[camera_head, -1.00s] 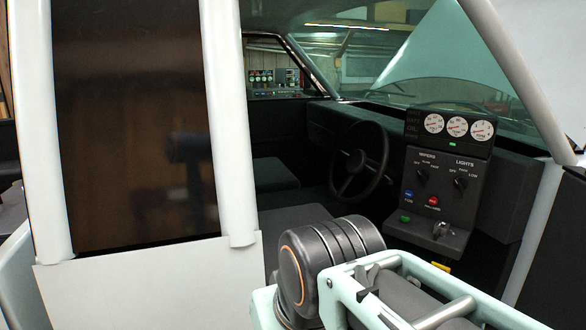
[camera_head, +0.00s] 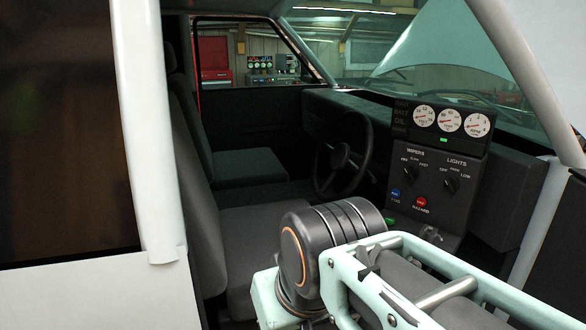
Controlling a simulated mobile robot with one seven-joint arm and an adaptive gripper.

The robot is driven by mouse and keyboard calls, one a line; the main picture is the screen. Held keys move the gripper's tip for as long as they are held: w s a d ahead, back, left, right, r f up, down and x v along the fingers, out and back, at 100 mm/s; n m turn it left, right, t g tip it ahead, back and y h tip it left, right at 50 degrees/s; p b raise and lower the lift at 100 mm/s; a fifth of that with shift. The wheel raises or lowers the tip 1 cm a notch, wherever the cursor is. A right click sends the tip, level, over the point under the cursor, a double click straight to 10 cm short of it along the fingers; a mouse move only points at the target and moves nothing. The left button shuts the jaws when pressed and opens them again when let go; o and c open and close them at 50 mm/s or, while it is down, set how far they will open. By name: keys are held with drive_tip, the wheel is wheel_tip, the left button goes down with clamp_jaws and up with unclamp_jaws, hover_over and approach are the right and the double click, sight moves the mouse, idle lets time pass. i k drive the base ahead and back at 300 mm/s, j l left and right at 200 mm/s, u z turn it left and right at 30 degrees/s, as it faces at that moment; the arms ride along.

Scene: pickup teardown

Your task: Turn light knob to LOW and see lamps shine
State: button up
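The light knob (camera_head: 452,185) is a small black rotary knob under the LIGHTS label on the dark control panel (camera_head: 428,217), with OFF, PARK and LOW marked around it. Its pointer direction is too small to tell surely. A similar wipers knob (camera_head: 411,166) sits to its left. The panel stands right of the steering wheel, inside the pickup cab. My arm crosses the lower right of the view, in front of the panel's foot. My gripper is outside the view. No lamps show in this view.
Three round white gauges (camera_head: 450,121) and a lit green light sit above the panel. A blue button (camera_head: 395,192) and a red hazard button (camera_head: 421,202) lie below the knobs. The steering wheel (camera_head: 343,168), grey seats (camera_head: 248,240) and white door pillar (camera_head: 148,130) bound the opening.

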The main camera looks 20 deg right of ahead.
sight(452, 184)
drive_tip(key=l, duration=0.4)
drive_tip(key=i+l, duration=0.15)
drive_tip(key=l, duration=0.25)
drive_tip(key=k+l, duration=0.1)
drive_tip(key=i+l, duration=0.1)
drive_tip(key=l, duration=0.15)
drive_tip(key=i+l, duration=0.1)
drive_tip(key=l, duration=0.1)
